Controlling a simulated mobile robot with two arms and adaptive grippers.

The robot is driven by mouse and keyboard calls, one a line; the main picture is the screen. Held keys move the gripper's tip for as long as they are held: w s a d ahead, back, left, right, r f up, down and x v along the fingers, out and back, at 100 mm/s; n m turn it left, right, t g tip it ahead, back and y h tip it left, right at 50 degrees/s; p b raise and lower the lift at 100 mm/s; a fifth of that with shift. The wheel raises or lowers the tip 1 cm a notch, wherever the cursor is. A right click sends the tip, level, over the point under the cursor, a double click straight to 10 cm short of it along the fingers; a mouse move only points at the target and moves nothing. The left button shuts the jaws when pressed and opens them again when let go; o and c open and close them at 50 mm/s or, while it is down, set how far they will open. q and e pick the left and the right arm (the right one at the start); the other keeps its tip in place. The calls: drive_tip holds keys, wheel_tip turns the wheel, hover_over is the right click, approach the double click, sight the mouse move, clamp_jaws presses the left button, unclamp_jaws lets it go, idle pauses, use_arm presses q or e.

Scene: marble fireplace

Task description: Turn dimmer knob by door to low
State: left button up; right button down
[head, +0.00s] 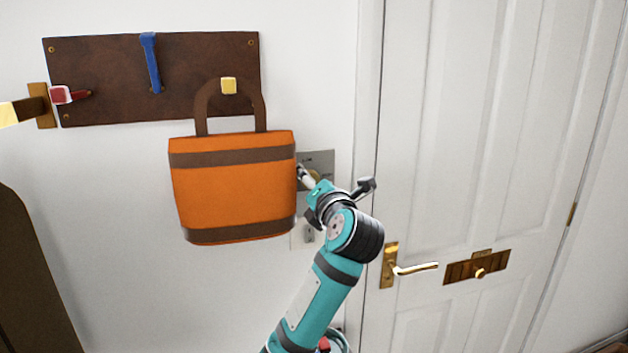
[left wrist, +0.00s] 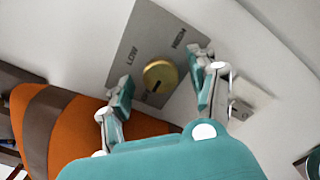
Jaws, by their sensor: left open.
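The dimmer is a grey plate (head: 322,157) on the white wall, left of the door frame. My left gripper (left wrist: 164,80) is open, one finger on each side of the knob; contact is not clear. In the head view my left gripper (head: 309,180) partly hides the knob. My right gripper is not in view.
An orange bag (head: 233,190) hangs from a dark peg board (head: 110,75), close beside my left gripper. A light switch (head: 309,235) is below the dimmer. The white door (head: 480,130) with its brass handle (head: 412,268) stands to the right.

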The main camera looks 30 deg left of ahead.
use_arm(q)
drive_tip(key=c, duration=1.1)
drive_tip(key=shift+f+m+p, duration=0.15)
drive_tip(key=shift+m+p, duration=4.3)
drive_tip(key=shift+m, duration=0.05)
drive_tip(key=shift+f+m+p, duration=0.15)
drive_tip(key=shift+m+p, duration=4.25)
drive_tip(key=shift+m, duration=0.1)
drive_tip(key=shift+c, duration=0.2)
